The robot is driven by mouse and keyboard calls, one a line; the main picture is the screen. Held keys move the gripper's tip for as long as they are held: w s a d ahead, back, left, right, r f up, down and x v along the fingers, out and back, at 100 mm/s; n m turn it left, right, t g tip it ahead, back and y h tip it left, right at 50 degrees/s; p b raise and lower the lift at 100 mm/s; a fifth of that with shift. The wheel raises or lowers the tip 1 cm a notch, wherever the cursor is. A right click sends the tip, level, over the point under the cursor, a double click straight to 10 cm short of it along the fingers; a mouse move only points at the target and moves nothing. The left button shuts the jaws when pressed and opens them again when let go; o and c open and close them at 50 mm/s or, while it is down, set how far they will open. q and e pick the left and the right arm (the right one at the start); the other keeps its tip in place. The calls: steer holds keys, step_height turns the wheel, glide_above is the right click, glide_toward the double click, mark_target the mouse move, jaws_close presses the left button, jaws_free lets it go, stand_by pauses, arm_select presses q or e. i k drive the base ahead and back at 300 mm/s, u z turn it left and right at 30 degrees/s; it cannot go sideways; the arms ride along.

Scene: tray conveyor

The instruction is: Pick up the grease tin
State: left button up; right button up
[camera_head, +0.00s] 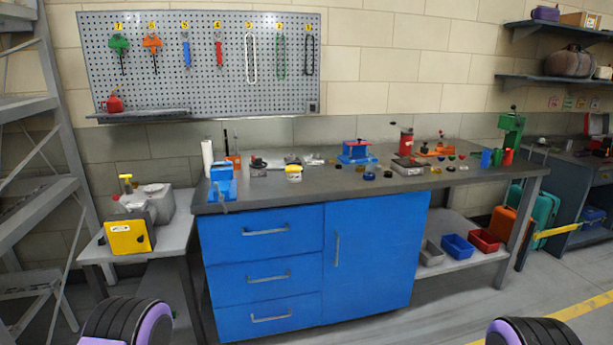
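A small yellow tin with a white band (293,173) stands upright on the grey top of the workbench (330,190), left of the middle. It looks like the grease tin, but its label is too small to read. Nothing touches it from the front. Neither of my grippers shows in the head view. Only rounded black and purple parts of me show at the bottom left and bottom right, well short of the bench.
A blue vise (222,183) sits at the bench's left end. Small parts lie behind the tin. A blue device (356,152) and several small discs stand to its right. A side table (180,235) holds a yellow box (129,236). The bench top in front of the tin is clear.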

mark_target(293, 172)
steer(key=z, duration=0.65)
steer(key=i, duration=0.6)
steer(key=z, duration=0.65)
steer(key=i, duration=0.75)
steer(key=u, duration=0.9)
steer(key=i, duration=0.45)
steer(key=u, duration=0.55)
